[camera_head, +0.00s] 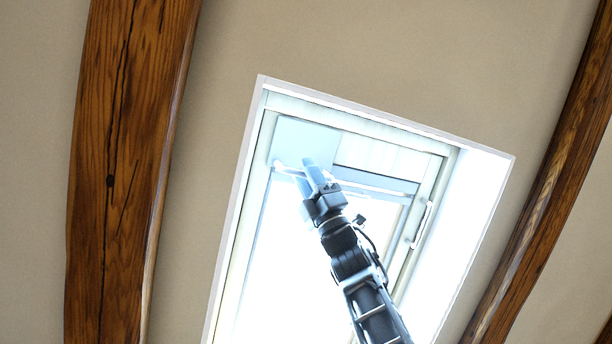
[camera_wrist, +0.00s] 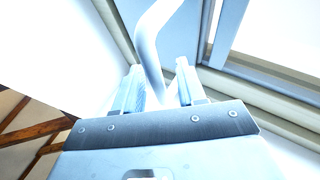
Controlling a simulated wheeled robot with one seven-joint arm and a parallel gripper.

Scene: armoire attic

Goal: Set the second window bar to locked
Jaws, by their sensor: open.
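The skylight window (camera_head: 320,115) is set in the sloped ceiling, with a pale frame. One white window bar (camera_head: 421,225) shows on the right side of the frame in the head view, clear of my arm. My gripper (camera_head: 307,166) is up at the window's upper left part. In the wrist view, a bent white bar (camera_wrist: 152,45) runs between the two fingers of my gripper (camera_wrist: 158,75). The fingers are open, one on each side of it. I cannot tell whether they touch it. Its lower end is hidden by the gripper body.
Dark wooden beams stand left (camera_head: 125,150) and right (camera_head: 545,190) of the window on the beige ceiling (camera_head: 350,45). The window recess edges surround my arm. The glass is washed out by bright light. The space below the window's left part is clear.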

